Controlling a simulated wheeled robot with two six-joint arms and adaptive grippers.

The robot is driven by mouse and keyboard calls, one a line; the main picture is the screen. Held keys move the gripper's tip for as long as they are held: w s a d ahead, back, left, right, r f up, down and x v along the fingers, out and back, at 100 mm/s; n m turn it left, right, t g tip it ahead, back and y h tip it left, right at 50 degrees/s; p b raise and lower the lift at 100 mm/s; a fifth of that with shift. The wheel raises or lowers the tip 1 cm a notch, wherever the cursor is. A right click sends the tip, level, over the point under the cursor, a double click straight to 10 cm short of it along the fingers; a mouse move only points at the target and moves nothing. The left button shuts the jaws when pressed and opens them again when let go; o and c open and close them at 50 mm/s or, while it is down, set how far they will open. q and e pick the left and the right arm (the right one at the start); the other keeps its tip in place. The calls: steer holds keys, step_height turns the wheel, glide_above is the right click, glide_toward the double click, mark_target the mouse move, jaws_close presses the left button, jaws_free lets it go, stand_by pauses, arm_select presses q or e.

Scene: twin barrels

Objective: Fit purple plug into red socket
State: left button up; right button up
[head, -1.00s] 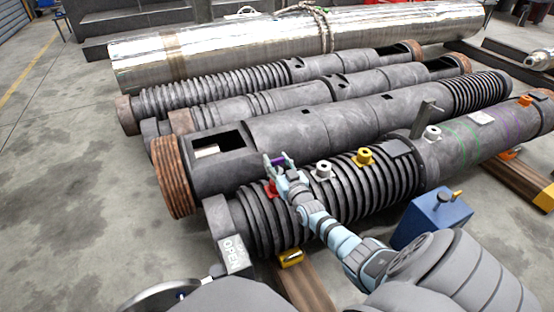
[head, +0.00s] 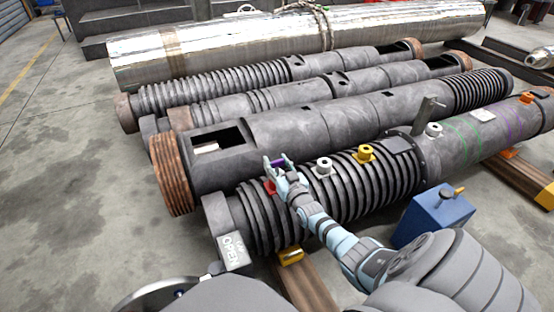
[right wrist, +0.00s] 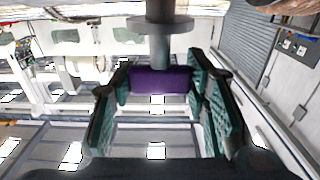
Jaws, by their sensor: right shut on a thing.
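The purple plug (head: 279,162) is in my right gripper (head: 278,165). In the right wrist view the plug's purple body (right wrist: 160,80) sits between the teal fingers (right wrist: 160,95), with a grey flanged shaft above it in the picture. The red socket (head: 270,187) is on the ribbed part of the nearest barrel, partly hidden behind my gripper. The plug appears just above the red socket in the head view; I cannot tell whether they touch. My left gripper is not in view.
A white socket (head: 323,166) and a yellow socket (head: 365,153) stand to the right on the same barrel (head: 455,148). A grey upright bracket (head: 427,115) rises farther right. A blue box (head: 433,215) stands before the barrel. Bare floor (head: 80,200) lies left.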

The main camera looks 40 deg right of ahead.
steer(key=shift+f, duration=0.3)
steer(key=o, duration=1.3)
steer(key=v, duration=1.2)
steer(key=shift+a, duration=0.1)
